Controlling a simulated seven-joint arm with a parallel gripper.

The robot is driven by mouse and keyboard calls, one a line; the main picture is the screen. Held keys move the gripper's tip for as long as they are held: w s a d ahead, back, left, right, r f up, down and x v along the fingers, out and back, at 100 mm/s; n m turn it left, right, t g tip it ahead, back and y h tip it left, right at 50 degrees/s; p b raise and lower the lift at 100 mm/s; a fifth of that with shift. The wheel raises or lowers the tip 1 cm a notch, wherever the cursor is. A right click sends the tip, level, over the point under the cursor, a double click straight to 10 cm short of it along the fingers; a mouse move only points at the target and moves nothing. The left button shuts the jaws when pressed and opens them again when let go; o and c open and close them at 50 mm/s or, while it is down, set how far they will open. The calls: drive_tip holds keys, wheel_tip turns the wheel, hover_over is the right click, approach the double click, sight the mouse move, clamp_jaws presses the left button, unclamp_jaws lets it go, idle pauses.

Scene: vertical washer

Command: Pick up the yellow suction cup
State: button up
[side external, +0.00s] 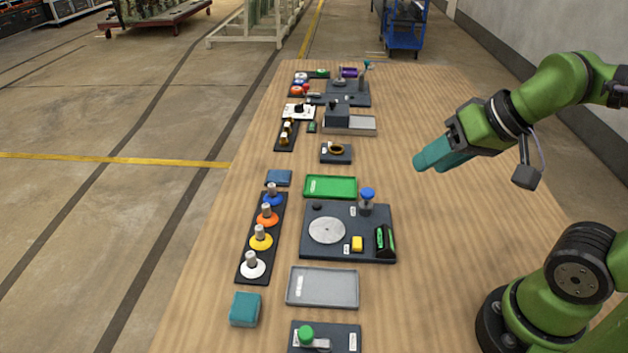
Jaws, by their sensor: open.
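The yellow suction cup (261,238) has a metal stem on top. It stands upright on a dark strip (246,269), between the orange suction cup (267,216) and the white suction cup (253,265). A blue suction cup (272,195) stands at the strip's far end. My gripper (422,162) has teal fingers. It is open, high above the table, to the right of and beyond the suction cups. Nothing shows between its fingers.
Right of the strip are a dark board with a round metal disc (327,230), a green tray (330,187) and a grey tray (322,287). A teal block (245,309) lies at the near left. More fixtures line the far table.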

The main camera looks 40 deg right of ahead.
drive_tip(key=shift+o, duration=0.9)
